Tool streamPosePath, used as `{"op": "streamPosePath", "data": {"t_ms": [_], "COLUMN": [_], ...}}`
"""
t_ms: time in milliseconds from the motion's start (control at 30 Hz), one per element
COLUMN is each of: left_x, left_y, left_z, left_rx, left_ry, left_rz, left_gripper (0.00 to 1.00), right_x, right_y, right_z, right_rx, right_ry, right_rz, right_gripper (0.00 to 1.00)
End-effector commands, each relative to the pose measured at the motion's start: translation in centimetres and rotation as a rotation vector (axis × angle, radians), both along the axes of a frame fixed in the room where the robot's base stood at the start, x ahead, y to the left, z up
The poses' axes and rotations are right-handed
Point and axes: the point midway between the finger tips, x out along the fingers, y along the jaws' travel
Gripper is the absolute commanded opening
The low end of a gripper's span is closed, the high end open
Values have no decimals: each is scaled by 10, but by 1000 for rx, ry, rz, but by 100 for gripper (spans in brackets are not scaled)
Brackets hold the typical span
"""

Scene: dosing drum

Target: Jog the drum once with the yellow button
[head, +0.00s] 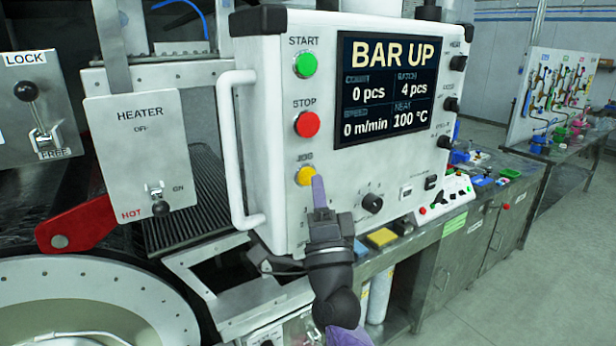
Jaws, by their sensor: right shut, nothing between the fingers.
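The yellow JOG button (305,176) is on the white control panel (272,150), below the red STOP button (306,124) and the green START button (306,64). My right gripper (318,180) is shut and empty, with its purple fingertips at the lower right edge of the yellow button. I cannot tell whether the tip touches the button. The screen (390,88) reads BAR UP, 0 pcs, 4 pcs, 0 m/min and 100 °C. A round pale metal part, maybe the drum (95,300), is at the lower left. My left gripper is not in view.
A white handle (232,150) stands out on the panel's left side. A HEATER box (140,160), a LOCK/FREE lever (38,110) and a red lever (78,225) are further left. A black knob (372,203) is right of my gripper. Benches run back at the right beside open floor.

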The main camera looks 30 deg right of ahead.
Motion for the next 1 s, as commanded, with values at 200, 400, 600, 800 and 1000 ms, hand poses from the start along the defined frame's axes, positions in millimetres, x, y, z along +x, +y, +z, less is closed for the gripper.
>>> {"op": "streamPosePath", "data": {"t_ms": [200,400,600,800,1000], "left_x": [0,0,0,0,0], "left_y": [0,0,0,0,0], "left_z": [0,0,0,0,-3], "left_rx": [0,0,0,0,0], "left_ry": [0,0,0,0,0], "left_rz": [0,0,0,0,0], "left_gripper": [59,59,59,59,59], "right_x": [0,0,0,1,7], "right_y": [0,0,0,0,1], "right_z": [0,0,0,0,0], "right_rx": [0,0,0,0,0], "right_ry": [0,0,0,0,0], "right_rz": [0,0,0,0,0], "right_gripper": [0,0,0,0,0]}}
